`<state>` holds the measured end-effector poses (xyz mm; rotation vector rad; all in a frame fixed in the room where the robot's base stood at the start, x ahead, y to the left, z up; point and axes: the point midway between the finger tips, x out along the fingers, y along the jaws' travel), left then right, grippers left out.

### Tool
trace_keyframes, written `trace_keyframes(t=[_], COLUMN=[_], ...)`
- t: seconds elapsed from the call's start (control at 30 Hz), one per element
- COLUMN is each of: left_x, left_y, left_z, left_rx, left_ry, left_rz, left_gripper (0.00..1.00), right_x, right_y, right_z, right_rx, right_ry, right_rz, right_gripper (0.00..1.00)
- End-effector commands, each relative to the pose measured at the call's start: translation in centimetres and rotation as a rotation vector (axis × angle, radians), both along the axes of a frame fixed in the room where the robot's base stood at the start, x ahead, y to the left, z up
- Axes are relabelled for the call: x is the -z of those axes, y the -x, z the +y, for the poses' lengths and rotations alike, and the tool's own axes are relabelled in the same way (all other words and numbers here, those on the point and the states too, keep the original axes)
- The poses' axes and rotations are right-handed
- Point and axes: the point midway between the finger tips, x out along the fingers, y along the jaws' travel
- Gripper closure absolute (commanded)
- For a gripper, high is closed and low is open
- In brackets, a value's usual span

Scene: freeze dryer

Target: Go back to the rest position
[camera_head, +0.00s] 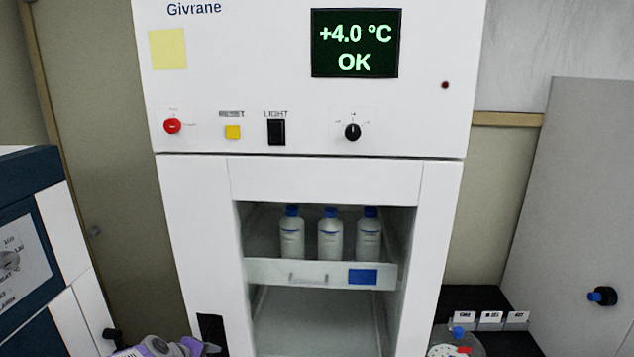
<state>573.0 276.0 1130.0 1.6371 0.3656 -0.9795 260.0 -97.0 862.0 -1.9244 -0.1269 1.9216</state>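The white freeze dryer (190,225) stands in front of me. Its display (355,44) reads "+4.0 °C OK" in green. Its lower chamber is open at the front, with a shelf tray (265,272) inside. Three white bottles with blue caps stand upright on the tray: left bottle (291,236), middle bottle (330,237), right bottle (368,238). Part of my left arm, purple and grey, shows at the bottom edge, left of the chamber and apart from the bottles. Its end is cut off and its fingers cannot be made out. My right gripper is not in view.
A dark blue and white machine (40,230) stands at the left. At the lower right are a black surface (470,298) with small labelled cards (490,317) and a round container (455,340) with blue and red items. A grey panel with a black knob (603,296) is at the right.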

Motion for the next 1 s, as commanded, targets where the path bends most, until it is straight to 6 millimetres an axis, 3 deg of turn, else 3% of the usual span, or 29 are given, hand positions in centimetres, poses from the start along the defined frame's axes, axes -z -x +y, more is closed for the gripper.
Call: trace_keyframes(t=[0.03,0.1,0.17,0.3,0.4,0.5,0.67,0.8,1.0], left_x=[3.7,7.9,11.5,19.0,22.8,25.3,26.9,31.3,35.5], left_y=[1.4,3.4,5.6,12.3,17.7,23.3,32.3,31.4,31.4], left_z=[-1.4,-3.1,-4.6,-8.6,-11.5,-14.2,-18.2,-17.9,-17.9], left_rx=[0.046,0.114,0.183,0.382,0.54,0.697,0.939,0.927,0.924], left_ry=[-0.031,-0.082,-0.124,-0.209,-0.247,-0.26,-0.238,-0.249,-0.248], left_rz=[0.052,0.103,0.147,0.234,0.273,0.293,0.29,0.278,0.279], left_gripper=[0.43,0.43,0.43,0.43,0.43,0.43,0.43,0.43,0.43], right_x=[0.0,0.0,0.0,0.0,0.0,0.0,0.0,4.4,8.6], right_y=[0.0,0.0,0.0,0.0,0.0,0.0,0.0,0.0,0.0], right_z=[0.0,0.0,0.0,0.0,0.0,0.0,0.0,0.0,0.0], right_rx=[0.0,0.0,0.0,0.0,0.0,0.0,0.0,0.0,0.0], right_ry=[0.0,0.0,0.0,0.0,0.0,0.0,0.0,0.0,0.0], right_rz=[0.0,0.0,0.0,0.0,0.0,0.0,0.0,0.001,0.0], right_gripper=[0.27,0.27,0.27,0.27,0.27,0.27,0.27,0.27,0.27])
